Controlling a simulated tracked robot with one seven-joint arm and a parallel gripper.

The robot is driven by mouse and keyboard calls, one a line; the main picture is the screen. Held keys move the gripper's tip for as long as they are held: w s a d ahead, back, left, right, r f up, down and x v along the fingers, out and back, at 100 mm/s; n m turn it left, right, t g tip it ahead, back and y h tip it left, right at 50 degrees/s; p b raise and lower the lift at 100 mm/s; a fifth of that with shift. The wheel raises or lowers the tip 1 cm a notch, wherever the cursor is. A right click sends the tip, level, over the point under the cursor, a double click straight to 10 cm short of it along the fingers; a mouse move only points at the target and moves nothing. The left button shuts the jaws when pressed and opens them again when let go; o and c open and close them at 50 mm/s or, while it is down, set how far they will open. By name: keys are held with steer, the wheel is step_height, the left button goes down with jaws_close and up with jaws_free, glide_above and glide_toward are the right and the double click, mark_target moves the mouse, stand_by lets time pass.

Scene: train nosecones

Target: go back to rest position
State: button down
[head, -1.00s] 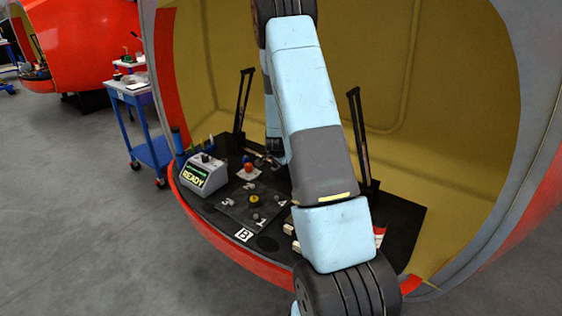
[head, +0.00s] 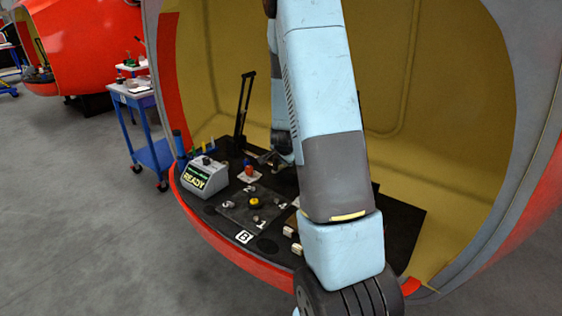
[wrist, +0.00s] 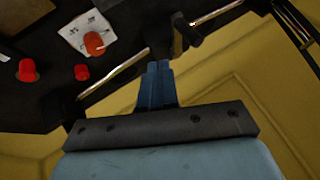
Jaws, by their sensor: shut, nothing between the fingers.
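My gripper (wrist: 158,70) shows in the wrist view as two blue fingers pressed together, with nothing between them. It is in front of the yellow inner wall and the dark floor panel, and I see no contact with any object.
A grey box reading READY (head: 204,178) and a numbered plate (head: 238,212) are on the floor. A black strut (head: 243,110) stands behind. Red knobs (wrist: 27,71) and a white sheet (wrist: 76,32) show in the wrist view. A blue cart (head: 150,150) stands outside left.

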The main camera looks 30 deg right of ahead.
steer(key=shift+s+r, duration=0.1)
steer(key=shift+r, duration=0.1)
steer(key=s+a+r+n+y, duration=0.1)
steer(key=s+a+r+n, duration=0.1)
steer(key=s+a+r, duration=0.4)
steer(key=s+a+r+n+y, duration=0.1)
steer(key=s+a+r+n, duration=0.15)
steer(key=r, duration=0.45)
steer(key=s+a+r+n+y, duration=0.1)
steer(key=s+a+r+n, duration=0.2)
steer(key=a+r, duration=0.3)
steer(key=s+a+r+n, duration=0.3)
steer(key=s+r, duration=0.1)
steer(key=s, duration=0.6)
steer(key=s+a+r+n, duration=0.3)
steer(key=s+r+n, duration=0.1)
steer(key=s, duration=0.7)
steer(key=shift+s+r+g, duration=0.3)
steer(key=shift+r, duration=0.2)
steer(key=shift+a, duration=0.1)
